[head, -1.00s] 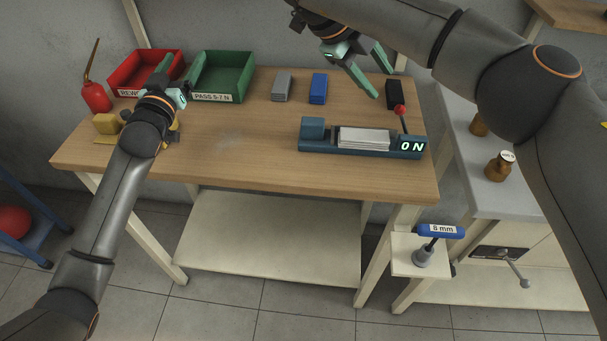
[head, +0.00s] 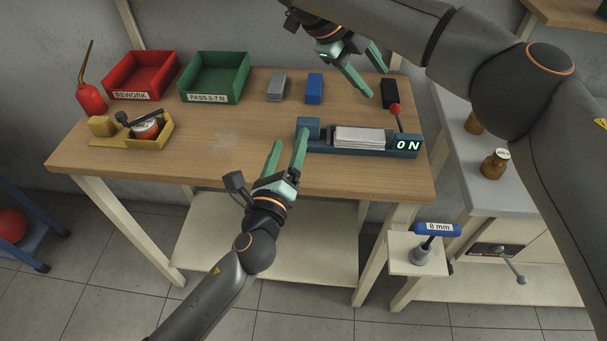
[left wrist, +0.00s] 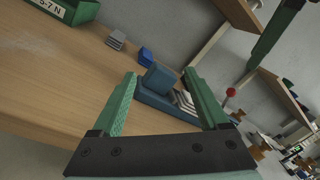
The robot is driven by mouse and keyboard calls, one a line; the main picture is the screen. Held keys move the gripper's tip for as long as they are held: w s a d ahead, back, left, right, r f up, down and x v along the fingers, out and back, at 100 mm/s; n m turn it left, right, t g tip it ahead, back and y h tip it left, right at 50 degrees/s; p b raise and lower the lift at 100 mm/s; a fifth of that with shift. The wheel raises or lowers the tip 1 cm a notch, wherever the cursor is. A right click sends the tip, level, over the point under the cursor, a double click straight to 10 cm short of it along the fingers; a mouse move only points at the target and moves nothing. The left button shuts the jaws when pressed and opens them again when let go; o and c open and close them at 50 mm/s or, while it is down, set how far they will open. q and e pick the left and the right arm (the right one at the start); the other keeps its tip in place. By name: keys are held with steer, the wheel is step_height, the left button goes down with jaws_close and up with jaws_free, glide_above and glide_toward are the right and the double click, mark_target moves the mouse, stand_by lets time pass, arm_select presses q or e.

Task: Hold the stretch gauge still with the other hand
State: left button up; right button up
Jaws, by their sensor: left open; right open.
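The stretch gauge (head: 317,147) is a long blue bench device on the right half of the table, with a block at its left end, pale plates (head: 360,137) in its middle, a display reading "0 N" and a red-knobbed lever (head: 395,110). My left gripper (head: 287,150) is open, just left of the gauge's left end block. In the left wrist view the end block (left wrist: 158,78) shows between and beyond the open fingers (left wrist: 158,85). I cannot tell whether a finger touches it. My right gripper (head: 372,74) is open and empty above the back right of the table.
A red REWORK bin (head: 140,78) and a green PASS bin (head: 215,80) stand at the back left. A yellow holder (head: 160,135), an oil can (head: 91,97), grey (head: 276,88), blue (head: 314,88) and black (head: 389,92) blocks are also on the table. The table's middle is clear.

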arm_select(q)
steer(key=s+d+f+m+y, duration=0.2)
steer(key=s+d+m+y, duration=0.1)
steer(key=s+m, duration=0.3)
steer(key=shift+m+g, duration=0.3)
steer(key=w, duration=1.3)
steer(key=shift+w+d+f, duration=0.15)
steer(key=shift+d+f, duration=0.05)
steer(key=shift+d, duration=0.15)
